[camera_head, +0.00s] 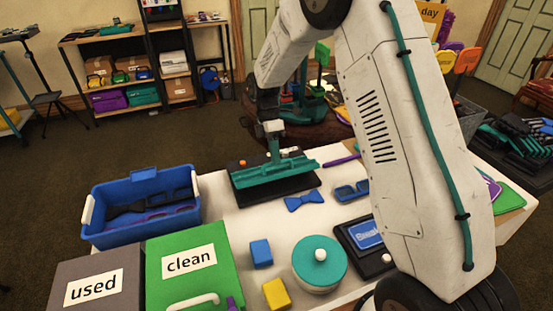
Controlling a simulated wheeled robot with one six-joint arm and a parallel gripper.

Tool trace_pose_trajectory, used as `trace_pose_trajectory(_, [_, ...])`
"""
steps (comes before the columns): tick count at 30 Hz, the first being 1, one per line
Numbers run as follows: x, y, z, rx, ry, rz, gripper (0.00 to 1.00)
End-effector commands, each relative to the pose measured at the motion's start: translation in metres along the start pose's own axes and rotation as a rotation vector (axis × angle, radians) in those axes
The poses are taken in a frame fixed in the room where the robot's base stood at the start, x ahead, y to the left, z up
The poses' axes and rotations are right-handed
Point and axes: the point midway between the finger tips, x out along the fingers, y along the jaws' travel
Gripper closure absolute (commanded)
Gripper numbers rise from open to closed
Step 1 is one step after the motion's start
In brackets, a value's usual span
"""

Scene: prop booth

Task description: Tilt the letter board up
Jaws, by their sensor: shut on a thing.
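The letter board looks to be the dark flat panel (300,190) with a teal bar-like part (262,172) along its top, at the back left of the white table. I cannot clearly tell the board from its base. My gripper (274,154) comes down from above and is shut on the teal part near its middle. The teal part stands tilted over the dark panel. The fingertips are small and partly merge with the teal part, and any letters on the board cannot be read.
A blue bin (110,228) stands left of the board. A blue bow tie (305,201) and blue glasses (351,191) lie close on its right. A teal-lidded pot (320,262), blue block (261,253) and yellow block (276,294) stand in front. My arm hides the table's right part.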

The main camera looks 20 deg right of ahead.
Motion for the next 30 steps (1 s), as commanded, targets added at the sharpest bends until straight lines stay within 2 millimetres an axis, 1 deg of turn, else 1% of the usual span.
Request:
trace_pose_trajectory(1, [-0.0002, 0.0066, 0.0003, 0.001, 0.000, 0.016, 1.00])
trace_pose_trajectory(3, [-0.0011, 0.0079, 0.0004, 0.001, 0.000, 0.016, 1.00])
trace_pose_trajectory(17, [-0.0011, 0.0094, 0.0006, 0.001, 0.000, 0.012, 1.00])
trace_pose_trajectory(18, [-0.0011, 0.0094, 0.0006, 0.001, 0.000, 0.012, 0.87])
trace_pose_trajectory(20, [-0.0012, 0.0092, 0.0006, 0.001, 0.000, 0.012, 0.70])
trace_pose_trajectory(21, [-0.0014, 0.0089, 0.0006, 0.001, 0.000, 0.011, 0.68])
trace_pose_trajectory(30, [-0.0052, 0.0075, 0.0002, 0.001, 0.000, 0.011, 0.68])
